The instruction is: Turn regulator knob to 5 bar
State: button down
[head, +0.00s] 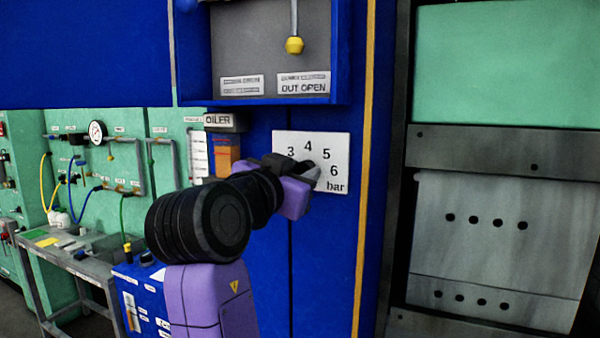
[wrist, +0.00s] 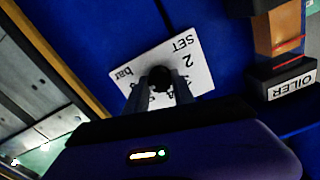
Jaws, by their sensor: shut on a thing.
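The white regulator scale plate (head: 340,147) is on the blue panel, with 3, 4, 5, 6 and "bar" readable in the head view. In the wrist view the plate (wrist: 203,72) appears turned over, with "SET", 2 and "bar" showing. The black regulator knob (wrist: 160,77) sits in the middle of the plate. My gripper (wrist: 160,93) is shut on the knob, one finger on each side. In the head view my gripper (head: 308,172) covers most of the knob and the lower left of the plate. I cannot tell which number the knob points at.
An orange and clear oiler (head: 228,158) with an "OILER" label (head: 225,122) is left of the plate. Above is a blue-framed recess with a yellow-tipped lever (head: 294,45). A grey press (head: 500,230) stands to the right. A bench (head: 75,250) is at far left.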

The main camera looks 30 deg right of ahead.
jog(key=shift+n, duration=0.3)
jog(key=n+p, duration=0.2)
jog(key=n, duration=0.2)
jog(key=shift+r, duration=0.15)
jog(key=shift+n+p, duration=1.3)
jog(key=shift+n, duration=0.7)
jog(key=c, duration=1.1)
grip_release()
jog(key=shift+o, duration=0.2)
jog(key=shift+a+f, duration=0.15)
jog(key=shift+f, duration=0.05)
jog(key=b+v, duration=0.2)
jog(key=v, duration=0.5)
jog(key=shift+s+a+b, duration=0.2)
jog(key=shift+a+b, duration=0.05)
jog(key=shift+b, duration=0.1)
